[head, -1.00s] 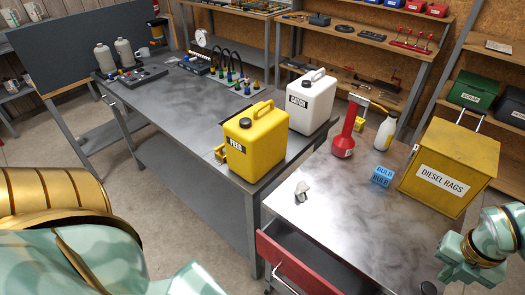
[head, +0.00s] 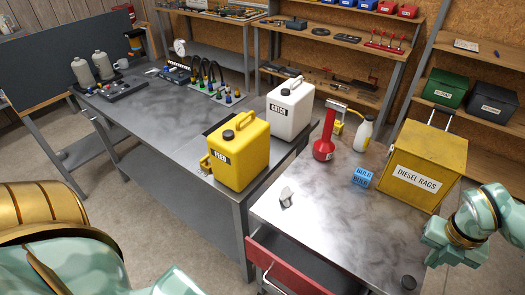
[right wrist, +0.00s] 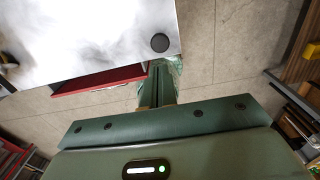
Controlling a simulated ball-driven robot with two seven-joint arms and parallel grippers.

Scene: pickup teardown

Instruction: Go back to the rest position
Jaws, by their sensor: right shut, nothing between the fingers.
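My right gripper (head: 440,246) is at the right edge of the head view, beside the front right of the metal workbench (head: 325,225). In the right wrist view its fingers (right wrist: 158,80) are together and empty, just off the bench corner near a black round knob (right wrist: 160,42). My left gripper is out of view; only gold and mint parts of my own body show at lower left.
The yellow DIESEL RAGS box (head: 425,168) stands close to my right arm. A red drawer (head: 285,262) sticks out below the bench. Open floor lies right of the bench.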

